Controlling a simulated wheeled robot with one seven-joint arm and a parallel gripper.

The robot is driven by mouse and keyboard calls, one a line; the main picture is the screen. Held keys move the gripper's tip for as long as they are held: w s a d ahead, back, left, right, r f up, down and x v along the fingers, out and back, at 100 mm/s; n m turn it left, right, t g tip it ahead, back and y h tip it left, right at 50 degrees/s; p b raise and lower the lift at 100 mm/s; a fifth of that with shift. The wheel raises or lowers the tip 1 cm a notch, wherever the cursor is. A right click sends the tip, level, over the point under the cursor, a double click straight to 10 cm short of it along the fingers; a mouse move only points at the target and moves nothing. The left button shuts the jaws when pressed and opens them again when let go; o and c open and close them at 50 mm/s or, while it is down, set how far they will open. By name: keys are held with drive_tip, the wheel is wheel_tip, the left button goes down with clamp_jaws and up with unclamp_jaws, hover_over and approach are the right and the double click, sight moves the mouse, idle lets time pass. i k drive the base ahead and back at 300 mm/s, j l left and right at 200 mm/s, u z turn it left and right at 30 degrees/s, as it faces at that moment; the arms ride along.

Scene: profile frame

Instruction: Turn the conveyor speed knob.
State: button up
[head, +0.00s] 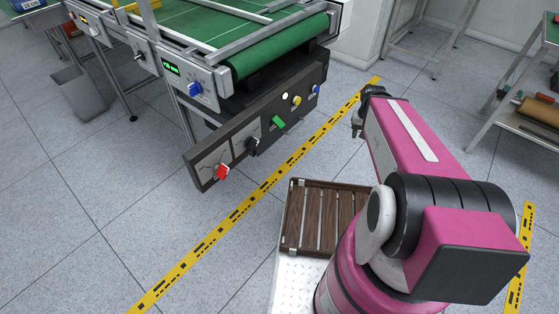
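A blue knob (195,89) sits on a grey control box beside a small lit green display (171,68), at the near end of the conveyor (275,52). Below it, a dark control panel (237,159) carries a red knob (221,172), a black knob (252,145) and a green control (278,123). The labels are too small to read, so I cannot tell which one is named for speed. My gripper (357,130) points down, right of the panel and apart from every knob. Its fingers are small and dark, and their opening is unclear.
Yellow and black floor tape (245,206) runs between the panel and my base. A slatted brown wooden rack (322,217) lies in front of my arm. A shelf (520,115) with items stands at the right.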

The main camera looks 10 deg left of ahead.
sight(250, 143)
drive_tip(key=k+l+u, duration=0.15)
drive_tip(key=l+u, duration=0.35)
drive_tip(key=l, duration=0.35)
drive_tip(key=k+l+u, duration=0.25)
drive_tip(key=l+u, duration=0.25)
drive_tip(key=l, duration=0.3)
drive_tip(key=k+l+u, duration=0.5)
drive_tip(key=l, duration=0.2)
drive_tip(key=k+l+u, duration=1)
drive_tip(key=i+l, duration=0.1)
drive_tip(key=i, duration=0.3)
drive_tip(key=i+l+u, duration=0.1)
drive_tip(key=i, duration=0.35)
